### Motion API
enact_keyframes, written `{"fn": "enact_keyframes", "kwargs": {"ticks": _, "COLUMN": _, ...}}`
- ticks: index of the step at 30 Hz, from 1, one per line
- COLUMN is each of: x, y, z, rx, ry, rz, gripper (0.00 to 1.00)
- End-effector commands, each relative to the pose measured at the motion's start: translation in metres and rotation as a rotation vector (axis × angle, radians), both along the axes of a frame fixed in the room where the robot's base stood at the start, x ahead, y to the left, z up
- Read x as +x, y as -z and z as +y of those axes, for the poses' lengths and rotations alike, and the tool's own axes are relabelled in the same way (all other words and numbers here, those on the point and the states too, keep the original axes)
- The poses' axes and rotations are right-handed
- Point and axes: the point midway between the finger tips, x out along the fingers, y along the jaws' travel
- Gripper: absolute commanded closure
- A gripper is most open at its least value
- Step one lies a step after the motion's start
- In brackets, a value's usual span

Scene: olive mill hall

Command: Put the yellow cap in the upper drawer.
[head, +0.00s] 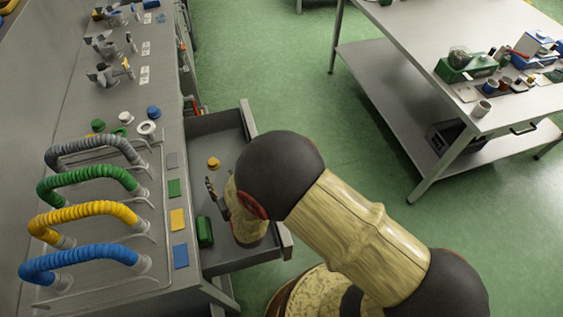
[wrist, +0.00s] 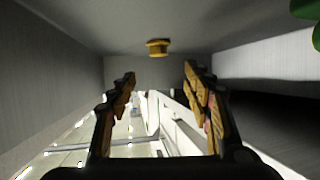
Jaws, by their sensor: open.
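The yellow cap (head: 214,162) lies in the open drawer (head: 249,119), on its floor toward the far end. In the wrist view the cap (wrist: 158,47) is ahead of the fingertips, centred between their lines and apart from both. My gripper (head: 211,188) is low at the drawer, on the near side of the cap, partly hidden by my own arm in the head view. In the wrist view my gripper (wrist: 159,75) is open, with nothing between its fingers.
A green object (head: 205,231) lies in the near part of the drawer. Coloured hoses (head: 90,181) arch over the counter at left. Several small caps and rings (head: 146,128) stand on the counter beyond them. A steel table (head: 420,60) stands at right, with clear green floor between.

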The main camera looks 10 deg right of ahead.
Motion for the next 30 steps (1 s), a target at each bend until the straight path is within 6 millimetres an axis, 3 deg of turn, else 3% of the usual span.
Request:
{"fn": "enact_keyframes", "kwargs": {"ticks": 4, "x": 0.008, "y": -0.011, "z": -0.001, "rx": 0.01, "ry": 0.005, "rz": 0.013, "gripper": 0.5}}
{"fn": "enact_keyframes", "kwargs": {"ticks": 7, "x": 0.021, "y": -0.037, "z": -0.005, "rx": 0.028, "ry": 0.015, "rz": 0.054, "gripper": 0.5}}
{"fn": "enact_keyframes", "kwargs": {"ticks": 12, "x": 0.037, "y": -0.107, "z": -0.03, "rx": 0.054, "ry": 0.027, "rz": 0.173, "gripper": 0.5}}
{"fn": "enact_keyframes", "kwargs": {"ticks": 16, "x": 0.03, "y": -0.163, "z": -0.062, "rx": 0.056, "ry": 0.034, "rz": 0.261, "gripper": 0.5}}
{"fn": "enact_keyframes", "kwargs": {"ticks": 20, "x": 0.005, "y": -0.214, "z": -0.103, "rx": 0.041, "ry": 0.049, "rz": 0.344, "gripper": 0.5}}
{"fn": "enact_keyframes", "kwargs": {"ticks": 23, "x": -0.025, "y": -0.248, "z": -0.137, "rx": 0.02, "ry": 0.069, "rz": 0.407, "gripper": 0.5}}
{"fn": "enact_keyframes", "kwargs": {"ticks": 27, "x": -0.083, "y": -0.286, "z": -0.187, "rx": -0.019, "ry": 0.114, "rz": 0.493, "gripper": 0.5}}
{"fn": "enact_keyframes", "kwargs": {"ticks": 30, "x": -0.13, "y": -0.304, "z": -0.218, "rx": -0.047, "ry": 0.155, "rz": 0.555, "gripper": 0.5}}
